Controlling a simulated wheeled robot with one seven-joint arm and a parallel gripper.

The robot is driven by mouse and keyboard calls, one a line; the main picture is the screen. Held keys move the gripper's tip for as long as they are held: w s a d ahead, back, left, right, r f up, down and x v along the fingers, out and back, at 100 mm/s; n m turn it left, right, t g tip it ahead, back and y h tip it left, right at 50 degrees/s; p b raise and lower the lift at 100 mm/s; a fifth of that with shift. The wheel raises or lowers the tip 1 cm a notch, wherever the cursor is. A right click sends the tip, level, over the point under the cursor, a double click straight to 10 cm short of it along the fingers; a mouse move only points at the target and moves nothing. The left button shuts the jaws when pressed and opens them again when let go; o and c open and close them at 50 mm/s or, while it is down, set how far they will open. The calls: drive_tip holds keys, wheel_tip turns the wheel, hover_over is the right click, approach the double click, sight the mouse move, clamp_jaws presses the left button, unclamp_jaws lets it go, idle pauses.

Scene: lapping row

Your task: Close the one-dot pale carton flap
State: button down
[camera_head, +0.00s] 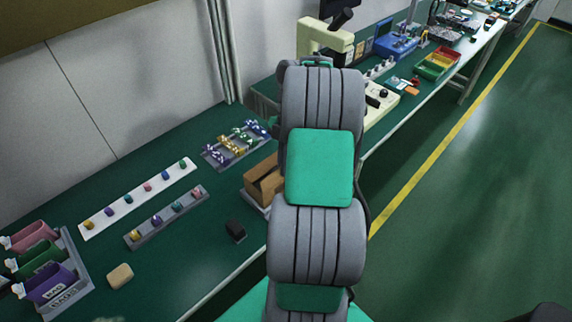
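A brown cardboard carton (258,190) stands on the green bench, just left of my arm. Its right part is hidden behind my arm. It looks open at the top, with a darker inside showing. I cannot make out any dots on it, nor tell its flaps apart. My gripper is not visible; my grey and green arm fills the middle of the view and reaches toward the far bench.
Left of the carton are a black block (235,230), a grey strip (188,218) and a white strip (97,231) with coloured pieces, a parts tray (210,154), a tan block (120,276) and coloured bins (50,284). Green floor (440,200) is clear at right.

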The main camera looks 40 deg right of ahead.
drive_tip(key=g+p, duration=0.2)
drive_tip(key=w+g+p, duration=0.1)
drive_tip(key=p, duration=0.2)
drive_tip(key=shift+w+m+g, duration=0.15)
drive_tip(key=shift+m+g, duration=0.25)
drive_tip(key=g+p, duration=0.1)
drive_tip(key=p, duration=0.2)
drive_tip(key=shift+w+f+g, duration=0.25)
drive_tip(key=shift+f+g, duration=0.15)
drive_tip(key=shift+f, duration=0.1)
drive_tip(key=c, duration=2.1)
unclamp_jaws()
